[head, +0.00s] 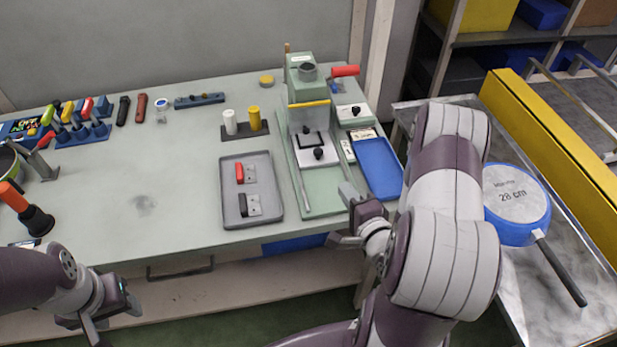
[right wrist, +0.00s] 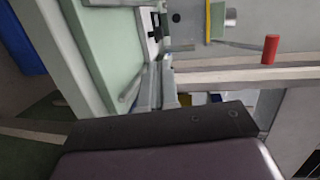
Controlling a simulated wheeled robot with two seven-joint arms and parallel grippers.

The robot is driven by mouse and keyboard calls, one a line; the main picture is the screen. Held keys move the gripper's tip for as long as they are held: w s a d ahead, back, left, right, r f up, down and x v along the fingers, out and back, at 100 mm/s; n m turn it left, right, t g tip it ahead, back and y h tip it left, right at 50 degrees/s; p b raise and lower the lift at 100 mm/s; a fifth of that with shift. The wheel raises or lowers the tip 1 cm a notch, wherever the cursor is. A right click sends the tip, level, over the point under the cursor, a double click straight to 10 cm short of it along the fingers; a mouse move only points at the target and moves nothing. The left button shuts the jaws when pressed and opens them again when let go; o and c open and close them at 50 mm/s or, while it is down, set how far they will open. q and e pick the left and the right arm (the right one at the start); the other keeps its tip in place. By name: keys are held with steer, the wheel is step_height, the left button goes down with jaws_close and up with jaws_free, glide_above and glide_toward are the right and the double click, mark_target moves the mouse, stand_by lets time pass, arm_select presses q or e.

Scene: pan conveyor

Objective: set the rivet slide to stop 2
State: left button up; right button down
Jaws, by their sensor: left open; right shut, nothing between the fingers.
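The green rivet press (head: 301,75) stands at the back right of the bench. Its pale slide plate (head: 318,157) with black knobs sits between rails, below a clear guard with a yellow top edge (head: 309,104). My right gripper (head: 347,209) is shut and empty, beside the front right of the press base, apart from the slide knob. In the right wrist view its fingers (right wrist: 166,82) are beside the green base (right wrist: 92,48). My left gripper (head: 113,319) is open and empty, in front of the bench at lower left.
A grey tray (head: 264,205) with red-and-black and metal parts lies left of the press. A blue tray (head: 378,168) lies to its right. The press's red handle (head: 345,71) juts right. A blue pan (head: 517,203) lies on the right table. The bench's left-middle is clear.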

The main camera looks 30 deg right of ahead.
glide_toward(320, 149)
steer(key=w, duration=0.2)
steer(key=w+f, duration=0.1)
steer(key=w, duration=0.1)
steer(key=shift+w+f, duration=0.2)
steer(key=shift+w+a, duration=0.1)
steer(key=shift+w, duration=0.3)
steer(key=shift+w, duration=0.1)
steer(key=w, duration=0.2)
steer(key=w+d+b, duration=0.1)
steer(key=w, duration=0.1)
steer(key=shift+w+d, duration=0.1)
steer(key=shift+w, duration=0.1)
steer(key=shift+r, duration=0.15)
